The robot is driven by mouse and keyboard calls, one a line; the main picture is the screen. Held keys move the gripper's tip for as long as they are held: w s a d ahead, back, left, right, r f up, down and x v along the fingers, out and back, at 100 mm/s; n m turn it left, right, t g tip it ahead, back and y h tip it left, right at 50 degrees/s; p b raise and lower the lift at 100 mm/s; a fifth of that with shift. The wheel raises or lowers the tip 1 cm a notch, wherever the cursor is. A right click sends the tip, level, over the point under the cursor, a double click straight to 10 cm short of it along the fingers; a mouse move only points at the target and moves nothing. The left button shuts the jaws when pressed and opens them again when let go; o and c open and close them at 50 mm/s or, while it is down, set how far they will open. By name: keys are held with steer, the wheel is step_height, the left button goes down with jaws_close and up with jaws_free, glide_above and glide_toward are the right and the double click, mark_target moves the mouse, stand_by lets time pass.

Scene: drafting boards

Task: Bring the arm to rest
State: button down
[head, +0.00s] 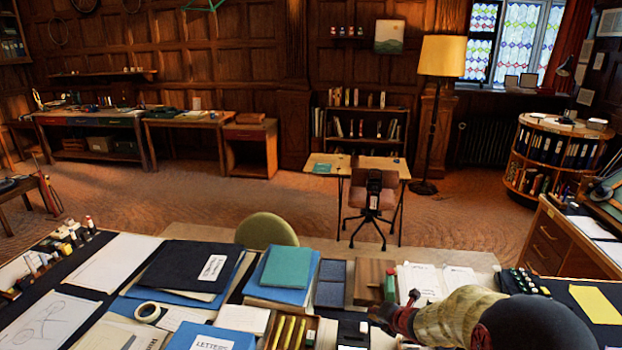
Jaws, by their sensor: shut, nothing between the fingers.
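My arm reaches in from the lower right in the head view, over the near desk. Its end, my gripper (378,314), is small and dark and points left, just above or among the items at the desk's front edge. It is shut, with nothing seen in it. I cannot tell whether it touches anything below. My own arm links hide part of the desk to the right.
Open floor (230,200) lies beyond.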

steer(key=s+d+m+g+h, duration=0.45)
steer(key=s+d+m, duration=0.65)
steer(key=m, duration=0.4)
steer(key=s+a+r+m, duration=0.4)
steer(key=s+r+m, duration=0.1)
steer(key=s+r, duration=0.3)
steer(key=s+a+r+m+y, duration=0.1)
steer(key=s+a+r+m, duration=0.3)
steer(key=s+r, duration=0.3)
steer(key=s+a+r+m, duration=0.5)
steer(key=s+r, duration=0.3)
steer(key=s, duration=0.6)
steer(key=shift+a+r+m, duration=0.2)
steer(key=shift+r+m, duration=0.1)
